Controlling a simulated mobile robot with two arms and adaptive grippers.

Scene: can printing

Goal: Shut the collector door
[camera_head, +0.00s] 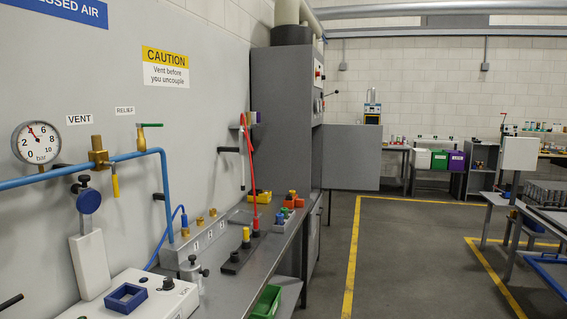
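A tall grey cabinet (281,110) with a pipe rising from its top stands at the far end of the wall bench. A flat grey door panel (352,157) sticks out to the right from the cabinet's right side, over the floor. It looks like the collector door, standing open. The cabinet's opening and its inside are hidden from this angle. Neither of my grippers is in view.
A metal bench (262,262) with fittings runs along the left wall, with a green bin (266,302) below its edge. A yellow floor line (351,262) borders the clear grey floor (405,262). A table (545,222) stands at right.

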